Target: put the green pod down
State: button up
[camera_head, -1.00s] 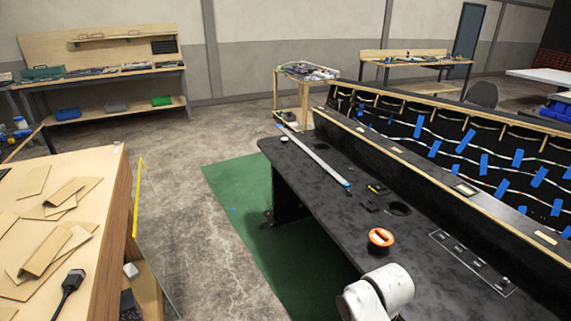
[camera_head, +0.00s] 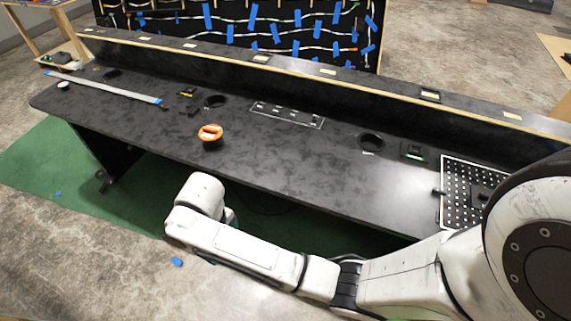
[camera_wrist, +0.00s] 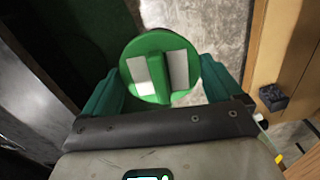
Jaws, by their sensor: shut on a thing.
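The green pod (camera_wrist: 160,67) is a round green disc with a raised bar across its face and pale panels beside it. My gripper (camera_wrist: 162,76) has its teal fingers on either side of the pod in the wrist view, shut on it. In the head view my white arm crosses the lower right, in front of the black console; the gripper and pod do not show there. The black console top (camera_head: 290,165) runs across the head view.
An orange-topped round piece (camera_head: 210,133) sits on the console. A silver strip (camera_head: 105,88) lies at the left, and a dotted panel (camera_head: 462,192) is at the right. Round holes (camera_head: 370,141) open in the top. The console's front middle looks clear.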

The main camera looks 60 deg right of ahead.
jog(key=s+d+r+p, duration=0.1)
jog(key=s+d+r, duration=0.35)
jog(key=d, duration=0.55)
jog(key=s+d+r+n+p, duration=0.1)
jog(key=s+d+r+p, duration=0.15)
jog(key=s+d, duration=0.6)
jog(key=s+d+r+p, duration=0.1)
jog(key=s+d+r, duration=0.25)
jog(key=d, duration=0.95)
jog(key=shift+w+d+f+b, duration=0.95)
jog(key=shift+w+d+f, duration=0.15)
jog(key=shift+w+f, duration=1)
jog(key=shift+w+d+f+b, duration=0.95)
jog(key=shift+w+d+f, duration=0.2)
jog(key=shift+w+f, duration=0.9)
jog(key=shift+w+d+f+b, duration=0.95)
jog(key=shift+w+d+f, duration=0.15)
jog(key=shift+w+f, duration=1)
jog(key=shift+s+f, duration=0.15)
jog(key=shift+f, duration=0.1)
jog(key=o, duration=0.6)
jog(key=shift+f, duration=0.1)
jog(key=shift+o, duration=0.6)
